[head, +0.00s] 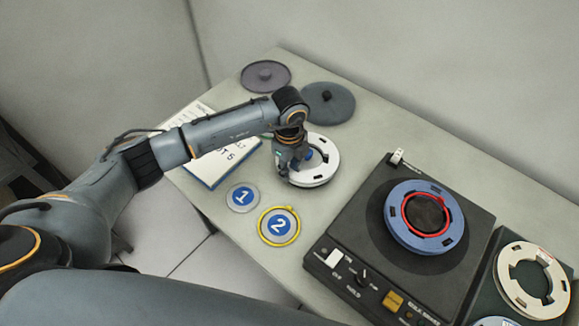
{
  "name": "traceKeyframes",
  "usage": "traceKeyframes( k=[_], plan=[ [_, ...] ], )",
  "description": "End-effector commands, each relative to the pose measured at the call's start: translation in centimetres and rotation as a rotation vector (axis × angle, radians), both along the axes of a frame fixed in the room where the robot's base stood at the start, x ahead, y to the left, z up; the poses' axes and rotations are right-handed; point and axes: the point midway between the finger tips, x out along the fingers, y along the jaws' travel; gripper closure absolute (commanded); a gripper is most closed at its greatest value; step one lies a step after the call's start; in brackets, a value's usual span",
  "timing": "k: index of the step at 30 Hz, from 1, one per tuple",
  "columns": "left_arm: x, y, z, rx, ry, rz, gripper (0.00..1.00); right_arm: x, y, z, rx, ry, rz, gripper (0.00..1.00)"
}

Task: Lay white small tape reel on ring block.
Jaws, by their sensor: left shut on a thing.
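My left gripper (287,174) reaches down at the left rim of a small white reel (328,168) and is shut on it. The reel lies about flat at the middle of the table; I cannot tell whether it touches the surface below. A blue patch shows through its centre hole. I cannot tell for sure which thing is the ring block. Numbered round discs, 1 (242,197) and 2 (279,227), lie just in front of the reel; disc 2 has a yellow ring around it. My right gripper is not in view.
A dark tape machine (330,290) carries a blue reel (396,222) with a red ring. A cream reel (508,283) lies on a dark base at the far right. Two grey lids (340,104) (257,78) lie behind. A booklet (205,172) lies under my left arm.

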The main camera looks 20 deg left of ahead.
Motion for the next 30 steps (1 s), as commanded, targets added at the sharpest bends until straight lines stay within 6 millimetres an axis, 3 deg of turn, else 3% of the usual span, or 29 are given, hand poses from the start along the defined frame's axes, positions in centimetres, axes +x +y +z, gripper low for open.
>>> traceKeyframes(
  k=[10, 11, 15, 21, 24, 30],
  plan=[
    [-0.05, 0.01, -0.31, 0.001, 0.002, 0.0, 1.0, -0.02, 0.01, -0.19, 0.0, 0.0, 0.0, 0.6],
    [-0.05, 0.01, -0.32, 0.001, 0.002, 0.0, 0.73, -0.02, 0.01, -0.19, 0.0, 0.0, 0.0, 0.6],
    [-0.05, 0.01, -0.32, 0.001, 0.002, 0.0, 0.49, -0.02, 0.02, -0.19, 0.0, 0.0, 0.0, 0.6],
    [-0.03, 0.01, -0.3, 0.0, 0.001, 0.0, 0.49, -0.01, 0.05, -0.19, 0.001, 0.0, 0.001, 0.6],
    [-0.07, 0.04, -0.36, 0.001, 0.003, 0.0, 0.66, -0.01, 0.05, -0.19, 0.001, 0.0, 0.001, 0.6],
    [-0.05, 0.04, -0.32, 0.001, 0.002, 0.0, 0.66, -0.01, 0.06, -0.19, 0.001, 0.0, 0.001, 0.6]
  ],
)
